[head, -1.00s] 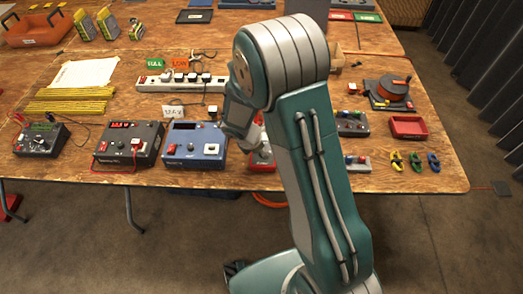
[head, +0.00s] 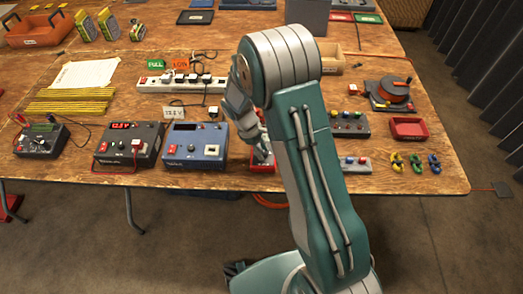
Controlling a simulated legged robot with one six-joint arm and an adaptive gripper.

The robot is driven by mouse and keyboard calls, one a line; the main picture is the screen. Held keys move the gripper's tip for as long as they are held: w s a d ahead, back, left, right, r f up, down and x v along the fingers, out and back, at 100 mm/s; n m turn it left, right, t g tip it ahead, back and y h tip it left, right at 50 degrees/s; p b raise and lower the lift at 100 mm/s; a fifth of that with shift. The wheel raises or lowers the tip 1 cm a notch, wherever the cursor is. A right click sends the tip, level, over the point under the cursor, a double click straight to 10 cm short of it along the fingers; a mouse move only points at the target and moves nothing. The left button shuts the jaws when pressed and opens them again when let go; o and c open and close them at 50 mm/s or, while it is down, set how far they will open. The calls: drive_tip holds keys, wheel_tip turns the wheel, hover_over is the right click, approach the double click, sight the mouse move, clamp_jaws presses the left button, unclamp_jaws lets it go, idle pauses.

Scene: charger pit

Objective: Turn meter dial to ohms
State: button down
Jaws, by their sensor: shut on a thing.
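A small red device (head: 263,167), which looks like the meter, sits near the front edge of the table, right of the blue charger. Its dial face is mostly hidden behind my gripper and arm, so I cannot read the dial's setting. My gripper (head: 263,151) points down onto the top of the red device, shut on a small part there that looks to be the dial. The fingertips are partly hidden.
A blue charger (head: 195,146) stands just left of my gripper, with a dark charger (head: 128,145) beyond it. A white power strip (head: 182,83) lies behind. On the right are a button box (head: 349,124), a red tray (head: 409,129) and several coloured clips (head: 415,162).

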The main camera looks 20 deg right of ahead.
drive_tip(key=m+y, duration=0.1)
drive_tip(key=m, duration=0.1)
drive_tip(key=m+g, duration=0.1)
drive_tip(key=m, duration=0.2)
drive_tip(key=shift+d+f+m+y, duration=0.1)
drive_tip(key=shift+d+m+y, duration=0.05)
drive_tip(key=shift+m+y, duration=0.2)
drive_tip(key=m+y, duration=0.1)
drive_tip(key=m, duration=0.1)
drive_tip(key=m+y, duration=0.1)
drive_tip(key=m, duration=0.2)
drive_tip(key=shift+d+g, duration=0.1)
drive_tip(key=shift+g, duration=0.3)
drive_tip(key=shift+m, duration=0.25)
drive_tip(key=shift+c, duration=2)
unclamp_jaws()
drive_tip(key=v, duration=1.2)
